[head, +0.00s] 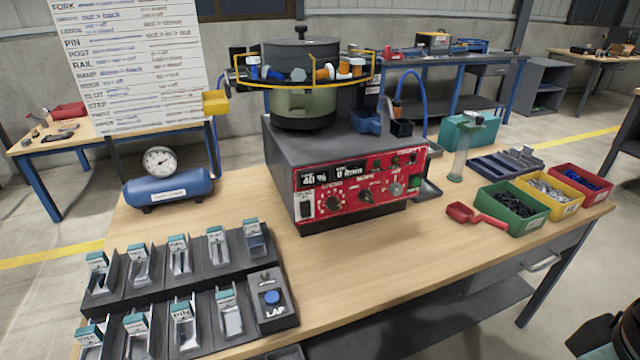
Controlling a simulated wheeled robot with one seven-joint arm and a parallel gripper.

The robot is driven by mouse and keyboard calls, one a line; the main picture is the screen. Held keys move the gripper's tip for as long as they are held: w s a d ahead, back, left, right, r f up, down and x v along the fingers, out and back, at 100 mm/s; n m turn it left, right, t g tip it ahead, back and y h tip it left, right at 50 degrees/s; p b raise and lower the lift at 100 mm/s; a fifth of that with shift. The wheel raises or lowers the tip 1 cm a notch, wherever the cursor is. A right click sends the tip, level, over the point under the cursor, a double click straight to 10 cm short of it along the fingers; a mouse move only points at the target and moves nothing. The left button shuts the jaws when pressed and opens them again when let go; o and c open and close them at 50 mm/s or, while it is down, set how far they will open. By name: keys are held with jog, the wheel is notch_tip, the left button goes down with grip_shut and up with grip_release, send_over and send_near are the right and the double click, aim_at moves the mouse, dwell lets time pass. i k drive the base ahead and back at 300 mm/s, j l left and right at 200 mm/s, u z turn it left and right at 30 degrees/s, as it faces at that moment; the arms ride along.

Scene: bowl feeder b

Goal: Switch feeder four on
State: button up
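The bowl feeder (305,105) stands on a grey base box (310,150) in the middle of the workbench. The red control panel (350,190) on its front has a display (330,177) that seems to read 40 % and 0 per minute. A pale rocker switch (306,206) is at the panel's lower left; its position is too small to tell. Knobs (366,196) and a green element (414,181) sit to its right. No feeder number is legible. A dark part, probably my gripper (597,338), shows at the lower right corner, cut off, away from the feeder; its fingers are unclear.
A blue air tank (168,188) with a gauge stands left of the feeder. Labelled part holders (180,258) and a blue button (271,297) are at front left. Green (515,228), yellow and red bins and a red scoop (476,217) are right. Bench before the panel is clear.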

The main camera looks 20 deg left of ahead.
aim_at(305, 212)
jog(key=u, duration=1.15)
